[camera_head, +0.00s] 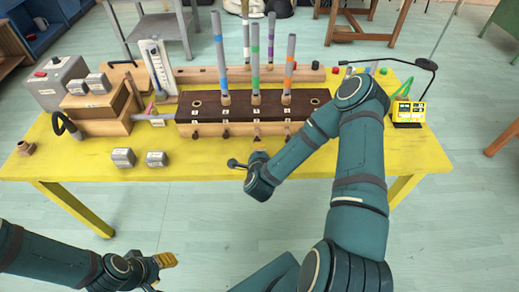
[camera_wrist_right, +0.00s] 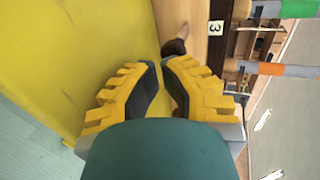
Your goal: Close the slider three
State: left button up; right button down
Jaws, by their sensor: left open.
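The dark wooden pipe block (camera_head: 240,113) stands on the yellow table, with numbered labels and small knobs along its front. The knob of slider three (camera_head: 257,137) sits under the third label and sticks out toward me. In the right wrist view, the label 3 (camera_wrist_right: 215,28) and the brown knob (camera_wrist_right: 177,40) are just beyond the fingertips. My right gripper (camera_wrist_right: 160,66) is shut and empty, its tips almost together, apart from the knob. In the head view my right wrist hides its fingers. My left gripper (camera_head: 166,261) is open and empty, low in front of the table.
Several coloured pipes (camera_head: 254,62) stand upright in the block. Two grey weights (camera_head: 123,157) lie on the table (camera_head: 80,166) at front left. Wooden boxes (camera_head: 95,112) and a gauge (camera_head: 155,66) stand left; a yellow meter (camera_head: 408,112) stands right.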

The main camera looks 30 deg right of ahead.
aim_at(259, 140)
jog(key=shift+w+d, duration=0.2)
jog(key=shift+w, duration=0.1)
jog(key=shift+w+d, duration=0.55)
jog(key=shift+w, duration=0.25)
jog(key=shift+w+d, duration=0.5)
jog(key=shift+w, duration=0.3)
